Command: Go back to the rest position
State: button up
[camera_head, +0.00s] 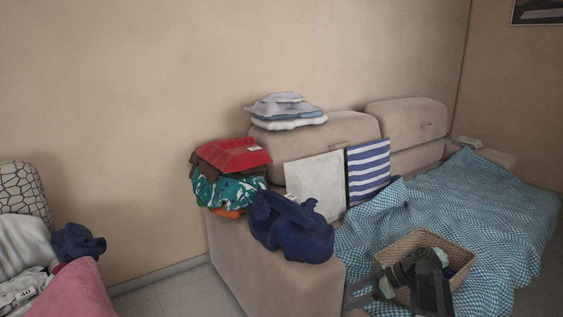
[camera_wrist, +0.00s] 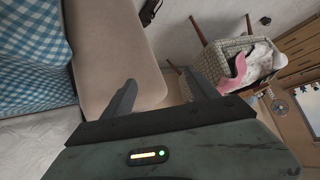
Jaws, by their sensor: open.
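My gripper (camera_head: 352,296) is at the bottom right of the head view, in front of a woven basket (camera_head: 404,242). Its fingers point left. In the wrist view my gripper (camera_wrist: 162,92) has its two dark fingers spread apart with nothing between them. Beyond them is the beige sofa (camera_wrist: 112,45), seen tilted. My arm hides part of the basket and what lies in it.
The sofa (camera_head: 270,285) carries a dark blue cloth (camera_head: 292,228), a red folded garment (camera_head: 231,154), a striped towel (camera_head: 368,172) and a blue checked blanket (camera_head: 480,205). A patterned chair (camera_wrist: 222,52) holds pink and white clothes. Floor (camera_head: 165,293) shows at lower left.

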jog(key=s+a+f+m+g+h, duration=0.2)
jog(key=s+a+f+h, duration=0.15)
jog(key=a, duration=0.45)
jog(key=s+a+f+m+g+h, duration=0.1)
jog(key=s+a+f+m+h, duration=0.2)
jog(key=a, duration=0.4)
jog(key=s+d+f+m+h, duration=0.2)
jog(key=d+m+h, duration=0.1)
jog(key=d+m, duration=0.4)
notch_tip(320, 180, up, 35)
jog(key=p, duration=3.5)
jog(key=shift+a+m+t, duration=0.25)
jog(key=shift+m+t, duration=0.15)
